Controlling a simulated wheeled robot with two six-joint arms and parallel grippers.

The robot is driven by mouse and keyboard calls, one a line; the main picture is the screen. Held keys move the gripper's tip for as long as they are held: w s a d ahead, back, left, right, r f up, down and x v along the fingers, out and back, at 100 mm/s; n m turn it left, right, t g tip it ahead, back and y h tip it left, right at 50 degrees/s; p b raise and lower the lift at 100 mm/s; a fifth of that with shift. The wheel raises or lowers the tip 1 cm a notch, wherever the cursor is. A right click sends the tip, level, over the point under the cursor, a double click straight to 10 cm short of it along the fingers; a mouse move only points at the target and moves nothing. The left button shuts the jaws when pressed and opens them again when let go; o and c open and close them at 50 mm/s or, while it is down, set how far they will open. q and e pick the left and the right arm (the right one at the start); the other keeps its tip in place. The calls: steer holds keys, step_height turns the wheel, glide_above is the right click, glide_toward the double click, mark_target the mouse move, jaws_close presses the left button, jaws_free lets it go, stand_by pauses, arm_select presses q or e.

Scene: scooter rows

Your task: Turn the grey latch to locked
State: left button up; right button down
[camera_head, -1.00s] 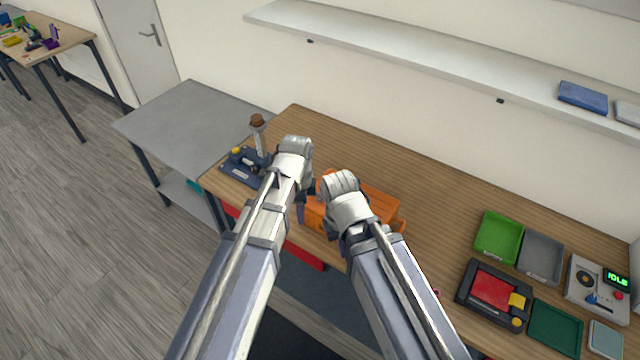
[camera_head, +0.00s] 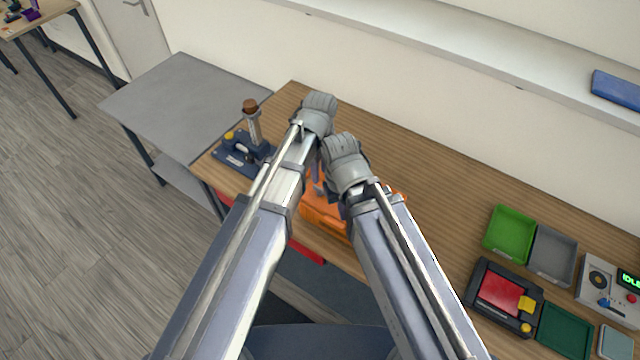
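An orange case (camera_head: 322,216) lies on the wooden table, mostly covered by my two arms. I cannot make out a grey latch; any latch on the case is hidden or too small to tell. My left gripper (camera_head: 318,186) points down below its wrist, over the left part of the case, and shows only as a small grey piece. I cannot tell whether it touches the case or how its fingers stand. My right gripper is largely hidden behind its own wrist and forearm, above the case.
A dark blue fixture (camera_head: 236,160) with a yellow knob and a brown-topped post stands left of the arms. A green tray (camera_head: 509,232), a grey tray (camera_head: 553,252) and a red-and-black device (camera_head: 500,295) are at the right. The table behind the case is clear.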

mark_target(320, 188)
arm_select(q)
step_height(320, 188, down, 8)
steer(key=b, duration=0.7)
steer(key=shift+r, duration=0.25)
jaws_close()
